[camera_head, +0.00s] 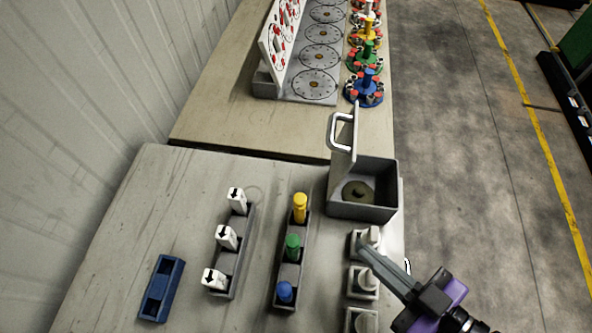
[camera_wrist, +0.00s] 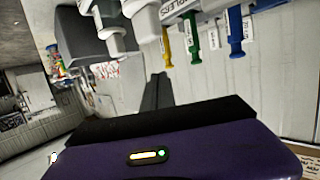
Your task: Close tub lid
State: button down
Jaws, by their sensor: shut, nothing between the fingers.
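The grey tub (camera_head: 380,211) stands at the far right of the near table. Its lid (camera_head: 346,152) is open, standing upright along the tub's left side, with a pale loop handle (camera_head: 333,133) on its outer face. A round olive disc (camera_head: 358,191) with a hole lies inside the tub. My gripper (camera_head: 366,248) has its fingers shut and empty, in front of the tub and over or beside the nearest grey holder; I cannot tell whether they touch it. In the wrist view the shut fingers (camera_wrist: 158,90) point toward the table items, and the tub (camera_wrist: 88,38) shows at upper left.
Grey holders with pale pieces (camera_head: 362,281) line the table's right edge, close to my gripper. A rack of yellow, green and blue pegs (camera_head: 293,245), a rack of white arrow blocks (camera_head: 230,240) and a blue tray (camera_head: 161,288) stand left. A second table (camera_head: 220,115) lies beyond.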

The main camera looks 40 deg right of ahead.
aim_at(343, 150)
jog(key=k+j+u, duration=0.15)
jog(key=j, duration=0.2)
jog(key=k+j+u, duration=0.15)
jog(key=j, duration=0.15)
jog(key=j+u, duration=0.15)
jog(key=j, duration=0.2)
jog(key=k+j+u, duration=0.15)
jog(key=j, duration=0.25)
